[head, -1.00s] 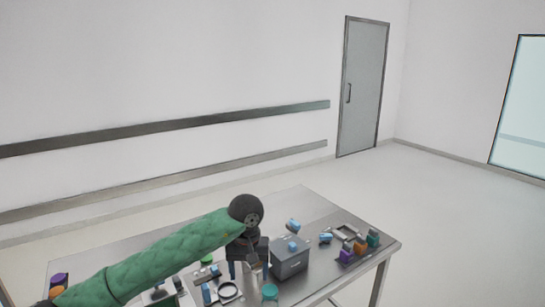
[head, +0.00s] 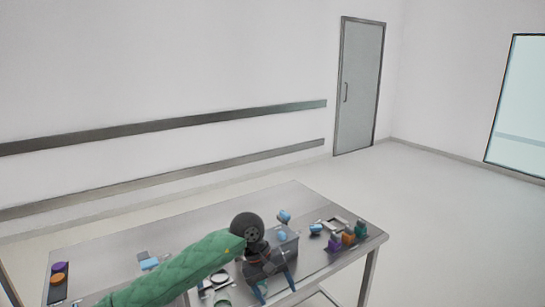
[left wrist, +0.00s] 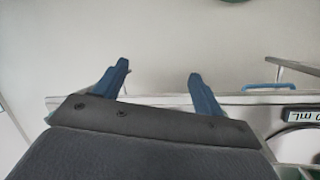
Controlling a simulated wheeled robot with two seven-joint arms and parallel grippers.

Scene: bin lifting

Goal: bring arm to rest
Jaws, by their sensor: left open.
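My left arm, in a green padded sleeve, comes in from the lower left in the head view. Its gripper (head: 274,288) hangs over the front part of the metal table (head: 200,212). The two blue fingers are apart and nothing shows between them. In the left wrist view the gripper (left wrist: 158,85) also shows its blue fingers spread and empty, with pale floor and a table edge beyond. My right gripper is in neither view.
A grey bin (head: 288,240) stands just behind my left gripper, partly hidden by it. Several small coloured items (head: 348,238) lie at the table's right end. An orange and purple pair (head: 58,273) lies at the left end. The floor to the right is clear.

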